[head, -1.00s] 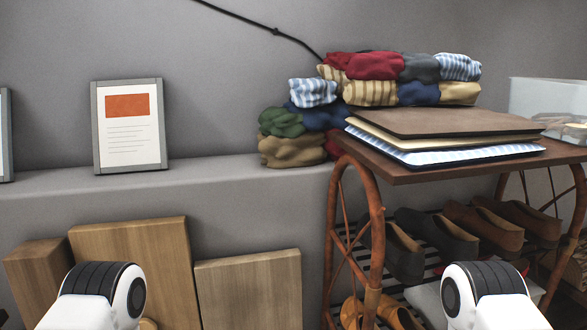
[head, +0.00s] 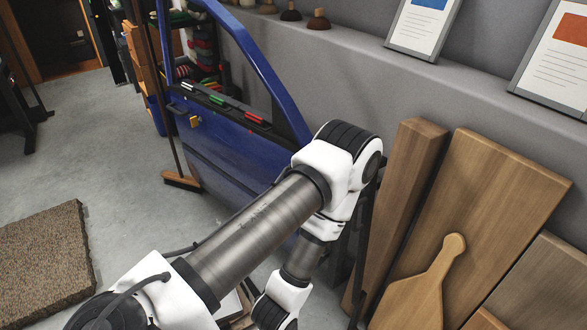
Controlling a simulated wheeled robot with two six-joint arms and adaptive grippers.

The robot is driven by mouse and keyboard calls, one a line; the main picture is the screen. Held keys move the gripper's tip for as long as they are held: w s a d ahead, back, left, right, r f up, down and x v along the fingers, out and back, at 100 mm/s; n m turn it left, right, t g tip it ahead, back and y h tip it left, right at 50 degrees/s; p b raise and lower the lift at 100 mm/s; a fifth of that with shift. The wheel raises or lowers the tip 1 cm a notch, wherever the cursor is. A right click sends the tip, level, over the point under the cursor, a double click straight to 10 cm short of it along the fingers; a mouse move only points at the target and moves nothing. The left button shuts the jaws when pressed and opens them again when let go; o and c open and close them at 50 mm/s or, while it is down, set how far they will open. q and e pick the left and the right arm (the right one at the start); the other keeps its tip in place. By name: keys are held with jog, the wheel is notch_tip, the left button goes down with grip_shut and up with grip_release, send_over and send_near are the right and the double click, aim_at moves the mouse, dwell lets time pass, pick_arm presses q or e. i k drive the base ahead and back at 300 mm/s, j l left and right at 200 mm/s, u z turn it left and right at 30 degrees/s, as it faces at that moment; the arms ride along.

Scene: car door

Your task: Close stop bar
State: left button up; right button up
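A blue car door (head: 225,150) stands upright left of centre in the head view, with an open window frame arching over it. White, green and red pieces sit along its top edge, and a small yellow piece is on its near face. I cannot make out which part is the stop bar. My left arm crosses in front of the door's right and lower part and hides it. The arm bends back down at the elbow and runs out of the bottom edge; its gripper is not visible. My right gripper is not in view.
A brown speckled slab (head: 45,262) lies on the grey floor at left. Wooden boards (head: 490,190) lean against the ledge at right, close to my arm. Framed sheets (head: 424,22) stand on the ledge.

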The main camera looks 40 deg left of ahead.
aim_at(368, 201)
jog(key=u, duration=0.8)
